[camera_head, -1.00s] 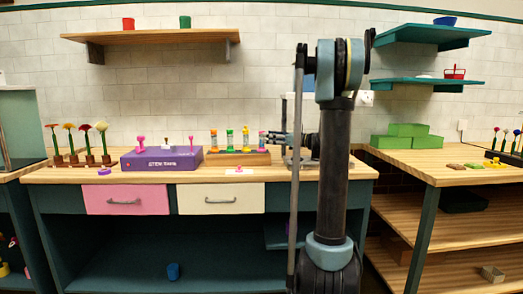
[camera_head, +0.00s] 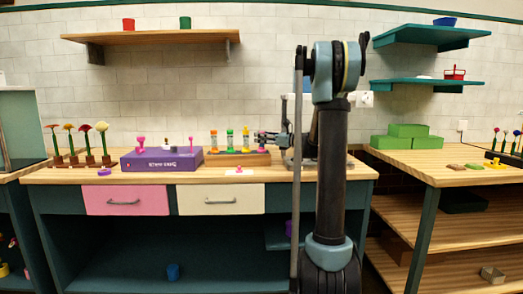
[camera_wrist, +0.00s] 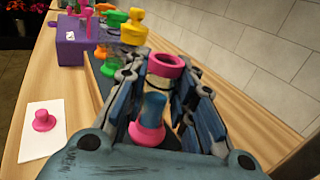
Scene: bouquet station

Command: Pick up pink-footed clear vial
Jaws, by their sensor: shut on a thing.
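The pink-footed clear vial (camera_wrist: 153,110) stands between the blue-padded fingers of my gripper (camera_wrist: 168,92) in the wrist view. It has a pink rim, a pink foot and a blue part in the middle. My gripper is shut on it. In the head view my gripper (camera_head: 262,138) is at the right end of the wooden vial rack (camera_head: 232,159), and its fingers largely cover the vial. I cannot tell whether the foot is clear of the rack.
A yellow vial (camera_wrist: 133,30), a green vial (camera_wrist: 111,45) and an orange vial (camera_head: 214,140) stand in the rack beside my gripper. A purple box (camera_head: 162,163) is further left. A pink knobbed piece (camera_wrist: 43,120) sits on a white card. The tiled wall is close behind.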

